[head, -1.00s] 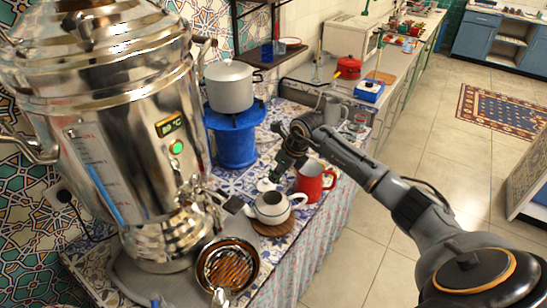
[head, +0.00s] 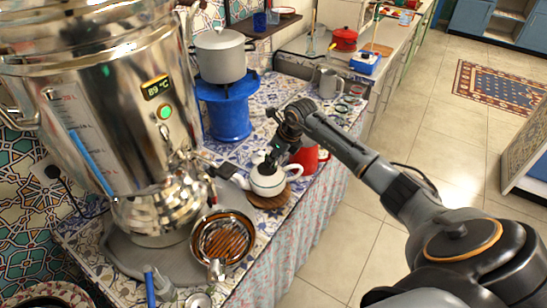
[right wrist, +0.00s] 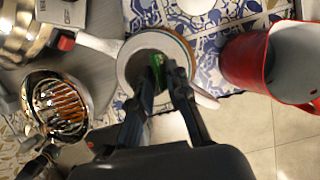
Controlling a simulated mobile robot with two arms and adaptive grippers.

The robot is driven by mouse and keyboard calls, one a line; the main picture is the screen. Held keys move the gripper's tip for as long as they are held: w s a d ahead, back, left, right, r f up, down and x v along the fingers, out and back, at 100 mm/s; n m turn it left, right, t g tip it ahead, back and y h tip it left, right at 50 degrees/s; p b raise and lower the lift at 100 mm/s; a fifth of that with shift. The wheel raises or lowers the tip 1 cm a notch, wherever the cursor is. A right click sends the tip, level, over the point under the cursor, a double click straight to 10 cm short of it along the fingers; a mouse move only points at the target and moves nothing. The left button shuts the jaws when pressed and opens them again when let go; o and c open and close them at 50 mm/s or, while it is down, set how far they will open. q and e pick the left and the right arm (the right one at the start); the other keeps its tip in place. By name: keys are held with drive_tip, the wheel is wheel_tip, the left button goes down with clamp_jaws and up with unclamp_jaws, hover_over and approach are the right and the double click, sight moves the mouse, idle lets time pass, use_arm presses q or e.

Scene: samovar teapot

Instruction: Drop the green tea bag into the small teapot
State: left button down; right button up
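The small white teapot (head: 268,183) stands on a round wooden coaster (head: 272,200) on the tiled counter. In the right wrist view the teapot (right wrist: 129,64) is seen from above, with its mouth open. My right gripper (head: 274,160) is just above that mouth, pointing down. In the right wrist view the fingers of my right gripper (right wrist: 161,75) are close together with the green tea bag (right wrist: 156,62) between their tips, over the opening. The bag's lower part is hard to make out. My left gripper is not in view.
A red mug (head: 308,158) stands right beside the teapot, partly behind my right gripper. The large samovar (head: 130,120) stands at the left, with a strainer (head: 223,240) in front. A grey pot (head: 220,56) sits on a blue stand (head: 228,112) behind.

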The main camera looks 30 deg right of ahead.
drive_tip(key=o, duration=0.4)
drive_tip(key=shift+r, duration=0.1)
drive_tip(key=v, duration=1.1)
drive_tip(key=shift+s+r, duration=0.2)
drive_tip(key=shift+r, duration=0.15)
